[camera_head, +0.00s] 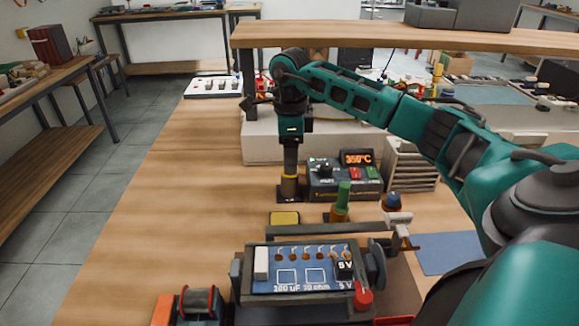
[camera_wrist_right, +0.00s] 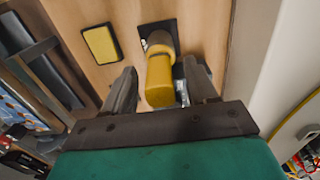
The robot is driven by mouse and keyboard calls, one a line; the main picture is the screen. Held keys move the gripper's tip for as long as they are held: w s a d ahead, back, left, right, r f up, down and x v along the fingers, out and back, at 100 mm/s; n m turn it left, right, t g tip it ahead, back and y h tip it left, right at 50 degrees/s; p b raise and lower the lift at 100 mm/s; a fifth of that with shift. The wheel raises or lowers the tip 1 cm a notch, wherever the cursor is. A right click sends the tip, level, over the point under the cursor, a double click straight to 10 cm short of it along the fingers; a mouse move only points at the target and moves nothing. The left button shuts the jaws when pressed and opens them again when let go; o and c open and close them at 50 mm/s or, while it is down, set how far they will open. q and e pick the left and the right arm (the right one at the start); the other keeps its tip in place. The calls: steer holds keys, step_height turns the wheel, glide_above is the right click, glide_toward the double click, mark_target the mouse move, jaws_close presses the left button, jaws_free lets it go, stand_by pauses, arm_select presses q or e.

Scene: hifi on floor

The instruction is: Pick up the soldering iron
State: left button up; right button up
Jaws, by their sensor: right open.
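The soldering iron, with a thick yellow handle (camera_wrist_right: 160,80), stands in a holder with a square black base (camera_wrist_right: 170,27). In the head view the holder (camera_head: 289,188) is beside the soldering station (camera_head: 343,177), which reads 350°C. My right gripper (camera_head: 291,155) points down over the holder and hides most of the iron there. In the wrist view my right gripper (camera_wrist_right: 161,88) is open, with one finger on each side of the yellow handle. I cannot tell whether either finger touches it. My left gripper is not in view.
A yellow sponge (camera_head: 285,218) lies in front of the holder. A green-handled tool (camera_head: 342,196) stands to its right. A clamped blue circuit board (camera_head: 304,268) is nearer. A raised wooden shelf (camera_head: 400,36) spans the back. The bench's left side is clear.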

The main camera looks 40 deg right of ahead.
steer(key=shift+f, duration=0.75)
steer(key=shift+c, duration=0.3)
steer(key=c, duration=0.9)
